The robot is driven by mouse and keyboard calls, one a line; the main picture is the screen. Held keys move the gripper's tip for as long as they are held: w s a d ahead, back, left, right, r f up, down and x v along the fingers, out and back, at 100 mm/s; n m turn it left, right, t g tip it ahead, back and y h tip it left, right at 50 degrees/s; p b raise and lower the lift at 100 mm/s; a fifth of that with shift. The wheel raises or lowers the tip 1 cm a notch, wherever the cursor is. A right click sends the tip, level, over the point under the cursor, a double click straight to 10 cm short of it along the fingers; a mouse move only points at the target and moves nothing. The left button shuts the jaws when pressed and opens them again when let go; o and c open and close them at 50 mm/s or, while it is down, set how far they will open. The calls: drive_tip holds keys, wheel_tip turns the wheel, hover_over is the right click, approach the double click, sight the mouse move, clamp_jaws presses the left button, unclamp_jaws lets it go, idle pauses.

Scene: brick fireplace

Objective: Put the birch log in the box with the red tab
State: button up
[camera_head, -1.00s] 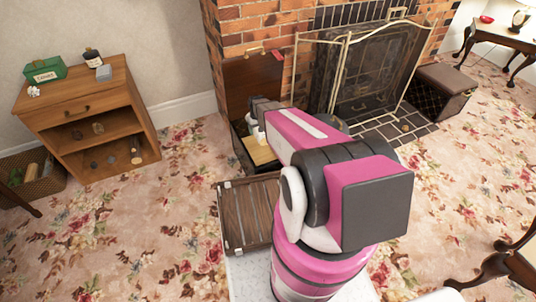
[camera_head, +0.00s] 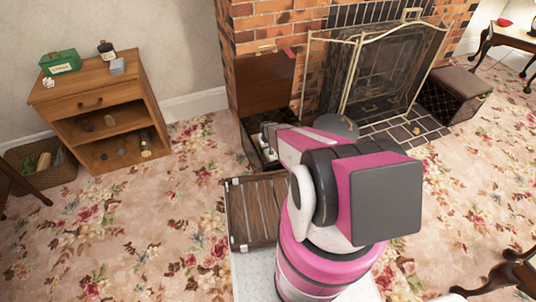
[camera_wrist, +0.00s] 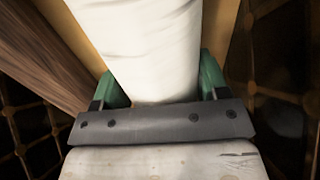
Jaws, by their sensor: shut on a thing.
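The box with the red tab (camera_head: 288,53) is an open dark wooden box whose raised lid (camera_head: 262,82) leans against the brick fireplace. My gripper (camera_head: 266,140) is low at the box opening, partly hidden by my arm. In the wrist view, the green fingers of my gripper (camera_wrist: 160,90) are shut on a pale, white log (camera_wrist: 150,45). Whitish wood with dark marks also shows below the dark gripper bar. Dark lattice-patterned surfaces and a brown wooden edge lie around the log. I cannot tell whether the log touches the box floor.
A slatted wooden box (camera_head: 255,208) lies in front of the open box. A wooden shelf unit (camera_head: 78,94) with a green box (camera_head: 60,62) on top stands left, beside a basket (camera_head: 50,172). The fireplace screen (camera_head: 385,65) and a footstool (camera_head: 452,97) are to the right.

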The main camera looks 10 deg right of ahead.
drive_tip(key=shift+f, duration=1.6)
drive_tip(key=shift+f, duration=0.2)
drive_tip(key=o, duration=1.2)
drive_tip(key=shift+c, duration=0.2)
wheel_tip(320, 180, up, 12)
drive_tip(key=shift+r, duration=0.1)
drive_tip(key=s+r, duration=0.7)
drive_tip(key=r, duration=0.3)
drive_tip(key=s+r+m, duration=0.1)
drive_tip(key=s+r, duration=0.6)
drive_tip(key=r, duration=0.4)
drive_tip(key=s+r+m, duration=0.1)
drive_tip(key=s+r, duration=0.6)
drive_tip(key=r, duration=0.4)
drive_tip(key=shift+s+r, duration=0.25)
drive_tip(key=shift+s, duration=0.05)
